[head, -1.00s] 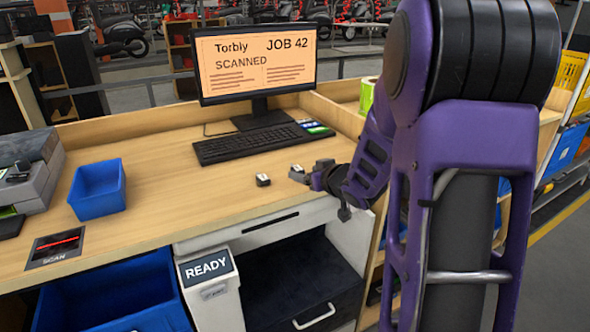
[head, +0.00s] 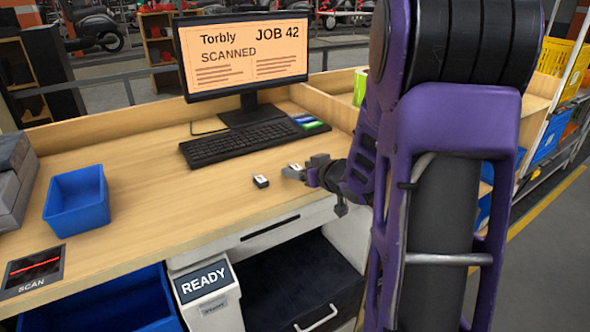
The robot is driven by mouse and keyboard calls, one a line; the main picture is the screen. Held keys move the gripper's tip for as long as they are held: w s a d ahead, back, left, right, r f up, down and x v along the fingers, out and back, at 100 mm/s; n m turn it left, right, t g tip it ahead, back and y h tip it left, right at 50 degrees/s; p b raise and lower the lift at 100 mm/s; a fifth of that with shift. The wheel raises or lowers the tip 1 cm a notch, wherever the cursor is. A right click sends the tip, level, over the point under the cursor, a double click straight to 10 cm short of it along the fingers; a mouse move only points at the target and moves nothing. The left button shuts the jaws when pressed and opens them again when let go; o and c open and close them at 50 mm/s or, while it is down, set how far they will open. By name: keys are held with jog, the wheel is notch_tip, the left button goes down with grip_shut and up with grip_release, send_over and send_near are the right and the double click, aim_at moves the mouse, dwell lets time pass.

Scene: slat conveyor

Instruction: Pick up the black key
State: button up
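A small black key (head: 261,181) with a pale mark on top lies on the wooden desk (head: 160,215), near its front edge. A second small dark item with a white top (head: 295,166) shows at the tips of my gripper, partly hidden by them; I cannot tell if they touch. My gripper (head: 292,174) is low over the desk, just right of the black key and apart from it. The fingers are small in view, and whether they are open or shut is unclear.
A keyboard (head: 235,143) and monitor (head: 245,55) stand behind the key. A blue bin (head: 77,201) and a scan pad (head: 34,269) are at left. Green and blue items (head: 310,123) lie beside the keyboard. The desk between bin and key is clear.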

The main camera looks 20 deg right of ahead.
grip_shut()
notch_tip(320, 180, up, 10)
jog(key=p, duration=0.4)
jog(key=shift+f, duration=0.15)
dwell(0.5)
